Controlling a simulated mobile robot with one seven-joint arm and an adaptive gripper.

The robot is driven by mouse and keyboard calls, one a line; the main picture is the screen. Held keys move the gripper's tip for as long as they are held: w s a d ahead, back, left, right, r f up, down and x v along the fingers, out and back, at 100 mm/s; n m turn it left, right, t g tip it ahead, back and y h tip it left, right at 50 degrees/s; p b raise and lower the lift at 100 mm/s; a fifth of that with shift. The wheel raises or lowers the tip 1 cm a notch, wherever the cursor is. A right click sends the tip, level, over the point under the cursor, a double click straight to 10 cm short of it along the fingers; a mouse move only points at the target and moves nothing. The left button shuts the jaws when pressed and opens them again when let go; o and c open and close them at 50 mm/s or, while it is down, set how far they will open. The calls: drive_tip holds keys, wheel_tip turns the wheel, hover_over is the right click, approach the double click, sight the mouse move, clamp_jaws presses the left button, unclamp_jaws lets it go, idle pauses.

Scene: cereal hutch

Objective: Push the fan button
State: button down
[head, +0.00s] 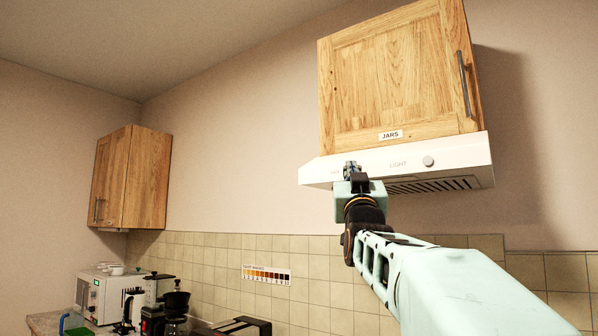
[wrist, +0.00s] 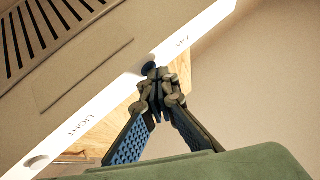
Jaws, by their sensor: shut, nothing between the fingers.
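The white range hood (head: 457,160) has a front strip with a LIGHT label and a round light knob (head: 428,161). The fan button (wrist: 148,69) shows in the wrist view as a dark round disc close to the FAN label (wrist: 182,43). In the head view the button is hidden behind my gripper (head: 351,166). My gripper (wrist: 156,76) is shut and empty, its fingertips at the lower edge of the button in the picture. I cannot tell whether they touch it. The light knob also shows in the wrist view (wrist: 37,163).
A wooden cabinet marked JARS (head: 390,80) sits directly above the hood. Another wooden cabinet (head: 130,180) hangs at the left corner. Below are a white appliance (head: 100,295) and a coffee maker (head: 175,305) on the counter. The wall left of the hood is clear.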

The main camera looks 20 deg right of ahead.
drive_tip(key=shift+s+a+b, duration=0.5)
drive_tip(key=shift+a+b, duration=0.05)
drive_tip(key=shift+a, duration=0.05)
drive_tip(key=shift+a, duration=0.1)
drive_tip(key=s+a, duration=0.1)
drive_tip(key=a, duration=0.1)
drive_tip(key=s+a+b, duration=0.1)
drive_tip(key=s, duration=0.1)
drive_tip(key=shift+a, duration=0.4)
